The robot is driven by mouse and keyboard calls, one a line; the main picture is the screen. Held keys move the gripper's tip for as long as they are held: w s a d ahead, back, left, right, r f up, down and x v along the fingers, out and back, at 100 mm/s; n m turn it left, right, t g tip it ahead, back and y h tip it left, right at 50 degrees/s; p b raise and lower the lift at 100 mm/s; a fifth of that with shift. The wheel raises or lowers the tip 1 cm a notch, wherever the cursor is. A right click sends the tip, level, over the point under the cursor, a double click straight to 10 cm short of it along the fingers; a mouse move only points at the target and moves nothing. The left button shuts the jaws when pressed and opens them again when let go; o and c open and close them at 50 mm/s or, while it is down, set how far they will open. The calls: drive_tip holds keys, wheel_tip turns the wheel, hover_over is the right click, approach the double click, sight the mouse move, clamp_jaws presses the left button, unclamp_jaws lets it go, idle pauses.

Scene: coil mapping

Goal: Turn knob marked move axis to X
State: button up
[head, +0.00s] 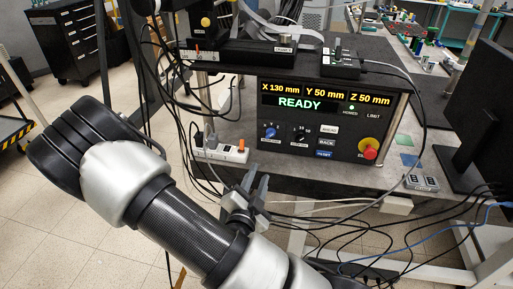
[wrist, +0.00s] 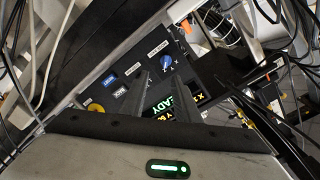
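The control box (head: 330,150) stands on the bench and its display reads X 130 mm, Y 50 mm, Z 50 mm and READY. A blue knob (head: 269,131) is at the lower left of its panel, with a black knob (head: 300,134) to its right. My gripper (head: 257,178) is open and empty, below and in front of the panel's left part. In the wrist view, the blue knob (wrist: 166,61) shows just beyond my fingertips (wrist: 156,75); the black knob is not clearly visible there.
A red stop button (head: 369,151) sits at the panel's lower right. Buttons lie between it and the knobs. A white power strip (head: 220,151) with an orange switch is left of the box. Loose cables hang around the bench edge. A monitor (head: 475,115) stands at right.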

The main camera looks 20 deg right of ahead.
drive_tip(key=t, duration=0.1)
drive_tip(key=b, duration=0.5)
approach(270, 136)
drive_tip(key=x, duration=0.8)
drive_tip(key=shift+w, duration=0.1)
drive_tip(key=shift+n, duration=0.3)
clamp_jaws()
